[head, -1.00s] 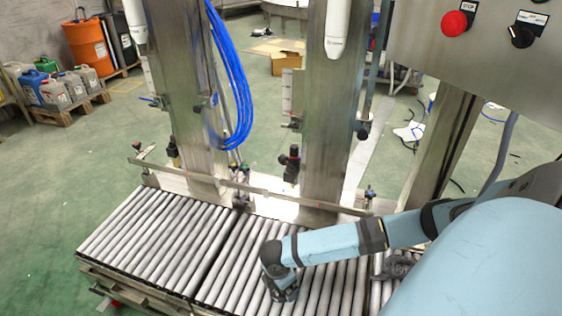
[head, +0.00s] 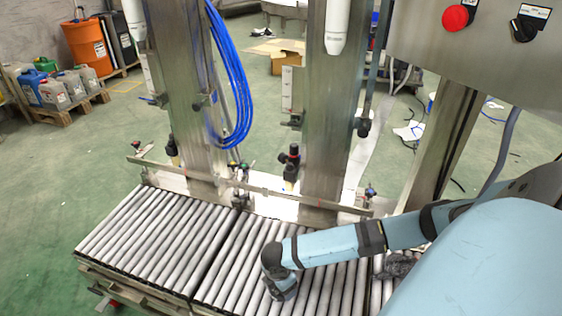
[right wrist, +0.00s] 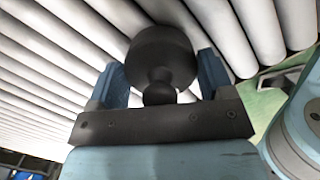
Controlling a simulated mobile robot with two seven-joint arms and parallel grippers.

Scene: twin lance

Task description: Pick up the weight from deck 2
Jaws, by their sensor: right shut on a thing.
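In the right wrist view a dark, round weight with a knobbed top (right wrist: 162,58) stands between the two blue fingers of my right gripper (right wrist: 160,84). The gripper is shut on it, just over the grey rollers. In the head view my right gripper (head: 284,290) points down at the roller deck (head: 232,262) near its front middle. The arm and wrist hide the weight there. My left gripper is not in view.
Two steel columns (head: 325,110) with white lance heads (head: 336,25) rise behind the rollers. A rail (head: 250,188) runs along the back edge. A control box (head: 470,60) hangs at upper right. The left rollers (head: 150,240) are bare.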

